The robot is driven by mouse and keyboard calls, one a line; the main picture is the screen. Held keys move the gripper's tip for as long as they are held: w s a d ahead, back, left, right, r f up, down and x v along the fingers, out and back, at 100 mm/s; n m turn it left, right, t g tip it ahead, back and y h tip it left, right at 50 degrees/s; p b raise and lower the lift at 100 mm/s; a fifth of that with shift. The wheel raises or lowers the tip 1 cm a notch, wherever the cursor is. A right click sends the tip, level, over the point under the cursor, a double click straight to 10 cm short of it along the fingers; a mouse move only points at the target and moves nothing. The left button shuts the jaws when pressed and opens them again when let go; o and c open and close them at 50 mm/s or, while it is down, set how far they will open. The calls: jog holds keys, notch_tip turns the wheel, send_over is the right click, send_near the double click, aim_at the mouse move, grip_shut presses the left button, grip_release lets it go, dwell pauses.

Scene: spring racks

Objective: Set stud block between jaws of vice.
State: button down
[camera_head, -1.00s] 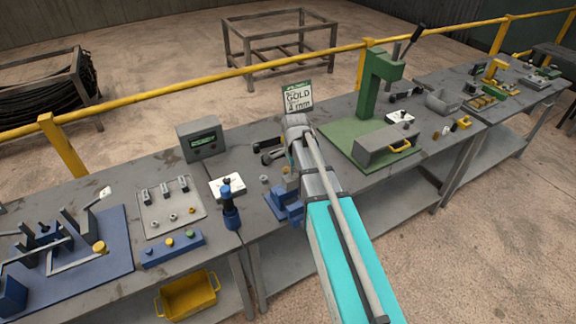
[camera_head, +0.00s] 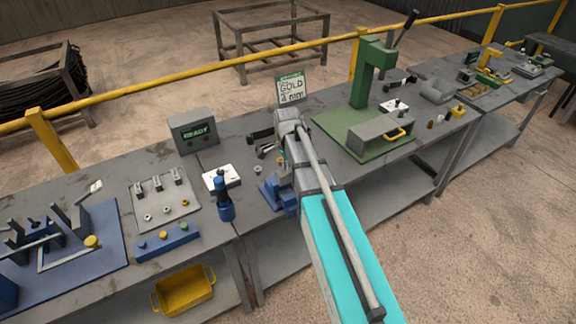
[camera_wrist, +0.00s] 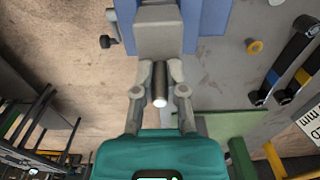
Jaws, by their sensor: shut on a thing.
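The vice (camera_head: 283,198) is blue and stands at the front edge of the middle bench, partly hidden by my arm. In the wrist view the blue vice (camera_wrist: 207,25) lies at the top, with a crank handle at its left. My gripper (camera_wrist: 159,76) is shut on the stud block (camera_wrist: 159,84); a dark cylindrical stud with a bright end shows between the fingers. A pale grey block lies just beyond the fingers, over the blue; I cannot tell whether it belongs to the stud block or the vice. In the head view my arm mostly hides the gripper and held piece.
A grey display box (camera_head: 194,134) reads READY. A blue upright tool (camera_head: 225,200) stands left of the vice. A sign (camera_head: 290,88) reads GOLD 4 mm. A green press (camera_head: 366,85) stands right of my arm. A yellow bin (camera_head: 184,291) sits on the lower shelf.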

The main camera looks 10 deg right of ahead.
aim_at(287, 179)
jog(key=shift+f+b, duration=1.2)
jog(key=shift+f, duration=0.3)
jog(key=shift+f+b, duration=1.9)
jog(key=shift+b, duration=0.05)
dwell(1.4)
jog(key=c, duration=0.6)
grip_release()
jog(key=shift+o, duration=0.2)
jog(key=o, duration=0.4)
jog(key=shift+o, duration=0.2)
jog(key=shift+r, duration=0.15)
jog(key=shift+r+p, duration=3.35)
jog(key=shift+p, duration=0.2)
